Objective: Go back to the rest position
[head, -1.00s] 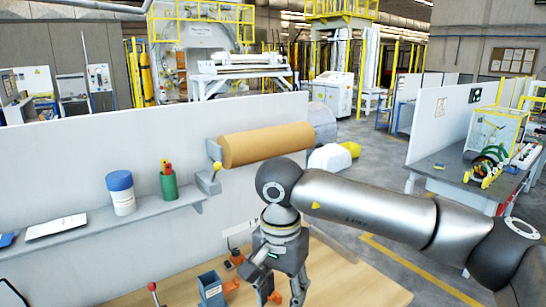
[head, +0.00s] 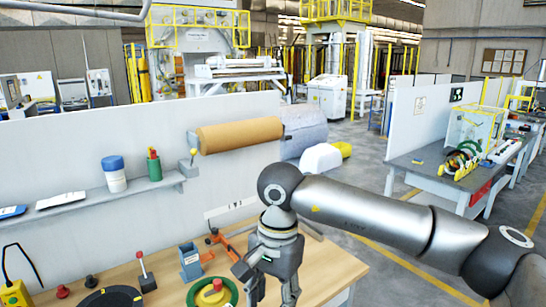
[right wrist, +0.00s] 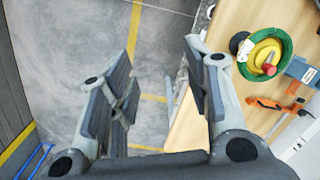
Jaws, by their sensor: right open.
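My right arm comes in from the right in the head view, and its gripper (head: 268,291) hangs pointing down by the right part of the wooden workbench (head: 322,268). In the right wrist view the right gripper (right wrist: 160,68) is open, its two fingers wide apart with nothing between them. Grey floor and the bench edge show behind the fingers. My left gripper is in neither view.
A green ring with a yellow and red piece (head: 213,293), a blue-grey box (head: 190,262) and an orange tool (head: 226,241) are on the bench. A brown roll (head: 240,135) is mounted on the white partition (head: 60,145). Floor right of the bench is clear.

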